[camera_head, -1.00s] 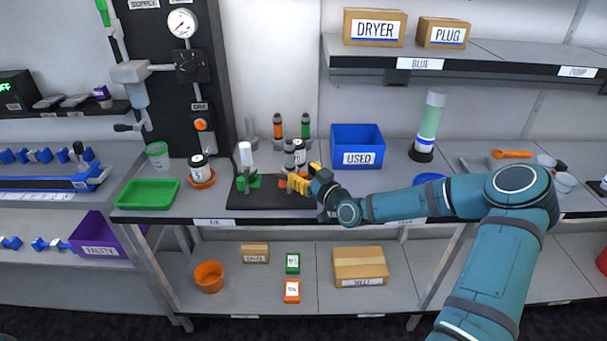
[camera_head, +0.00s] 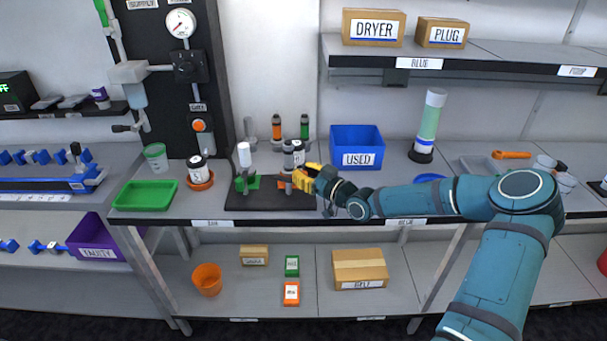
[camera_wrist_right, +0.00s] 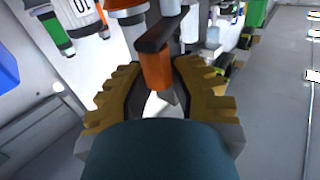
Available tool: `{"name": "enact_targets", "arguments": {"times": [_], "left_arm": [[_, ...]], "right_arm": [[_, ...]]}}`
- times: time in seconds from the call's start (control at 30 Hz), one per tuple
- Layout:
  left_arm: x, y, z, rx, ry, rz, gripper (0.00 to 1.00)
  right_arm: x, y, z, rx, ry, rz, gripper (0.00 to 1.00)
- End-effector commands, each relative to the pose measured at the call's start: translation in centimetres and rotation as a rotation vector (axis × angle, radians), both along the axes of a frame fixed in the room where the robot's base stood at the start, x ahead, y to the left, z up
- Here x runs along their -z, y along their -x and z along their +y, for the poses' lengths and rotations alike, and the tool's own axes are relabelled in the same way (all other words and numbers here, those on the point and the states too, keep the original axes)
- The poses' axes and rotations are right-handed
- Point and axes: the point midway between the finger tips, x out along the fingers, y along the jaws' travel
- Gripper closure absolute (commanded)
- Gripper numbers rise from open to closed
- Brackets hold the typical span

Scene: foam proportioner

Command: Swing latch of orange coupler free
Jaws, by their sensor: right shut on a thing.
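The orange coupler (camera_head: 283,186) is a small spot on the dark mat on the middle bench, mostly hidden by my right gripper (camera_head: 291,182). In the right wrist view, an orange piece (camera_wrist_right: 155,69) hangs below a dark bar (camera_wrist_right: 166,29), apparently the latch of the coupler. It sits between the yellow fingers of my right gripper (camera_wrist_right: 158,92), which is shut on it. The exact contact is partly hidden by the gripper body. Beside it stands a green coupler (camera_head: 246,183) with a white upright cylinder. My left gripper is not in view.
Grey-topped cylinders (camera_head: 289,155) stand close behind the gripper. The blue USED bin (camera_head: 357,148) is to the right, the green tray (camera_head: 146,194) to the left. The bench's front edge lies just below my arm.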

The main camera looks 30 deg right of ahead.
Motion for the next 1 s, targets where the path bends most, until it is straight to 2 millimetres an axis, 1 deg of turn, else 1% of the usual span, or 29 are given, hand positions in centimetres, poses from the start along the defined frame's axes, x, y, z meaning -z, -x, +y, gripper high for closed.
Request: {"name": "enact_targets", "arguments": {"times": [0.2, 0.23, 0.27, 0.3, 0.33, 0.6, 0.73, 0.87, 1.0], "left_arm": [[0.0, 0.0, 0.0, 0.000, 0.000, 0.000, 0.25], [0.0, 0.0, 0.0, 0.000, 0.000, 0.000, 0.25], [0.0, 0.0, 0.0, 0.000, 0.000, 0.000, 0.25], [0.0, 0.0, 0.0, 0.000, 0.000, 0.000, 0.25], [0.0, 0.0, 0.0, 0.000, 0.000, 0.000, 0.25], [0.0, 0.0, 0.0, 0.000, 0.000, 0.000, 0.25], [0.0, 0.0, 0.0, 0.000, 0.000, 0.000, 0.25], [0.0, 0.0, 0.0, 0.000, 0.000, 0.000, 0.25], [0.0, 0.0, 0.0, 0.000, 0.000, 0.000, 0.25]], "right_arm": [[-0.1, 0.0, 0.0, 0.001, 0.000, -0.002, 1.00], [-0.1, 0.0, 0.0, 0.001, 0.000, -0.002, 0.74], [-0.1, 0.0, 0.0, 0.001, 0.000, -0.002, 0.63], [-0.1, 0.0, 0.0, 0.001, -0.001, -0.002, 0.49], [-0.1, 0.0, 0.0, 0.001, -0.001, -0.002, 0.47], [0.0, 0.0, 0.0, 0.002, 0.000, -0.001, 0.47], [0.0, 0.7, -0.3, 0.002, 0.001, -0.001, 0.47], [0.0, 2.5, -0.9, 0.005, 0.002, 0.002, 0.47], [0.0, 5.3, -1.8, 0.005, 0.003, 0.001, 0.47]]}}
